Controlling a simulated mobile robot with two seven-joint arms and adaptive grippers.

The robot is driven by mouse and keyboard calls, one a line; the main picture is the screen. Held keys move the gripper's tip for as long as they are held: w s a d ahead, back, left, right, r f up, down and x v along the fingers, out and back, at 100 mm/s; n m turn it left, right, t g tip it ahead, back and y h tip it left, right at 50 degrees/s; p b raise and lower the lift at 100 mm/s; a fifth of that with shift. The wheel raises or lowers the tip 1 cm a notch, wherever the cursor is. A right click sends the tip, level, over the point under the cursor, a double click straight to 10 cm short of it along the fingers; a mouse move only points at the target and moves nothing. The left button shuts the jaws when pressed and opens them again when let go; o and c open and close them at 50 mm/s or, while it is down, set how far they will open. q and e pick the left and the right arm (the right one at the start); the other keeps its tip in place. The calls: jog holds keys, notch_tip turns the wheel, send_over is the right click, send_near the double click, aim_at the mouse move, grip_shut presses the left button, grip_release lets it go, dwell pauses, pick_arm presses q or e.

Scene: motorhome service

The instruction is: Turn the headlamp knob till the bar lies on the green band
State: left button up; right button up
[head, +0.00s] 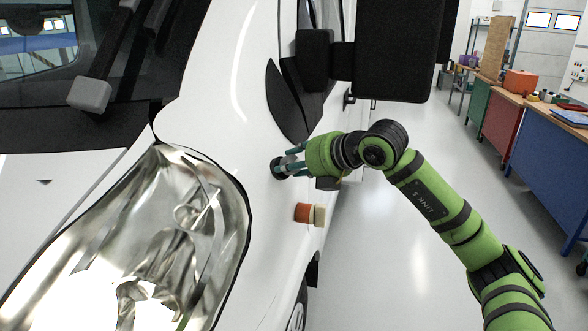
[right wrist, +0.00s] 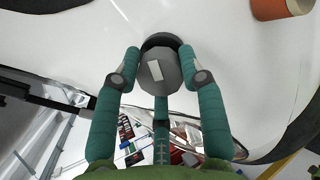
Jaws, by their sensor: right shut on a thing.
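The headlamp knob (right wrist: 165,75) is a grey, faceted knob on a dark round base, set in the white body of the motorhome. It carries a short white bar (right wrist: 155,70), which stands nearly upright with a slight tilt in the right wrist view. In the head view the knob (head: 277,169) shows as a small dark disc above and right of the headlamp (head: 150,245). My right gripper (head: 288,164) is shut on the knob, with its teal fingers around it. I cannot make out a green band in either view. My left gripper is not in view.
An orange and cream fitting (head: 308,214) sticks out of the body just below my right gripper. A black mirror (head: 398,50) hangs above my right arm. Workbenches (head: 540,125) line the right wall, with clear floor (head: 400,240) between.

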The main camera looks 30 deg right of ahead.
jog(key=shift+d+r+m+h, duration=0.1)
jog(key=shift+m+h, duration=0.05)
jog(key=shift+m, duration=0.8)
jog(key=shift+r+m+h, duration=0.1)
jog(key=shift+m+h, duration=0.05)
jog(key=shift+m, duration=0.8)
jog(key=o, duration=1.1)
jog(key=shift+f, duration=0.15)
jog(key=v, duration=1.2)
jog(key=shift+w+d, duration=0.1)
